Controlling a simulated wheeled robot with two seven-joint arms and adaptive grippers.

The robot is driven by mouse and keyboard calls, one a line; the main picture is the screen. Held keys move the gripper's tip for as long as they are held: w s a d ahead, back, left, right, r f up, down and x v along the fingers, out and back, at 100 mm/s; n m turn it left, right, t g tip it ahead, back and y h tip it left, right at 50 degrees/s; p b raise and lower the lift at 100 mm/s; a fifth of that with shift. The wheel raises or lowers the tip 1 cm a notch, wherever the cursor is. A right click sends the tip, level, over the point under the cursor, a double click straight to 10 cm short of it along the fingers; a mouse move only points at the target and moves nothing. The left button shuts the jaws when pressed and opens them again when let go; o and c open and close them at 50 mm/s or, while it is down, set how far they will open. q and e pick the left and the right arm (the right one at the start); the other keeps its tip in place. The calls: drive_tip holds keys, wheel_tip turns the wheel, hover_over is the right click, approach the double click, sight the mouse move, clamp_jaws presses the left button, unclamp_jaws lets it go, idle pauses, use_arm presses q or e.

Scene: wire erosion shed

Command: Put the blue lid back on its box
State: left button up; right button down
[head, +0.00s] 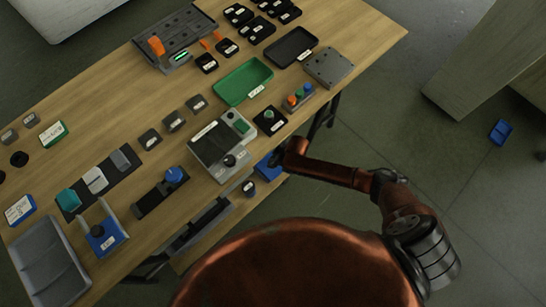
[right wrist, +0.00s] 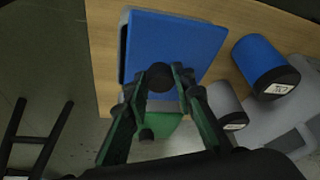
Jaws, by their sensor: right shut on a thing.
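The blue lid (right wrist: 178,45) fills the upper middle of the right wrist view, a flat blue slab with a dark round knob (right wrist: 160,77) at its near edge. My right gripper (right wrist: 160,82) is shut on that knob. A grey edge shows along the lid's left side; I cannot tell whether it is the box, or whether the lid is seated on it. In the head view my right gripper (head: 279,160) is at the bench's near edge, beside a partly hidden blue piece (head: 265,167). My left gripper is not in view.
A blue cylinder (right wrist: 265,65) and a grey cylinder (right wrist: 226,104) stand right of the lid. The wooden bench (head: 330,95) is crowded with a green tray (head: 243,80), a grey device (head: 222,147) and small blocks.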

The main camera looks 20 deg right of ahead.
drive_tip(key=c, duration=1.5)
unclamp_jaws()
drive_tip(key=shift+c, duration=0.2)
drive_tip(key=shift+o, duration=0.4)
drive_tip(key=o, duration=0.4)
drive_tip(key=shift+r+p, duration=2.95)
drive_tip(key=shift+r, duration=0.65)
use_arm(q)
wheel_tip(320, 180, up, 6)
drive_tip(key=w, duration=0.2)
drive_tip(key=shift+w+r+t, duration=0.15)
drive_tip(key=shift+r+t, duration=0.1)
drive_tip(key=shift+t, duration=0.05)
use_arm(e)
drive_tip(key=shift+f, duration=0.1)
drive_tip(key=shift+c, duration=0.4)
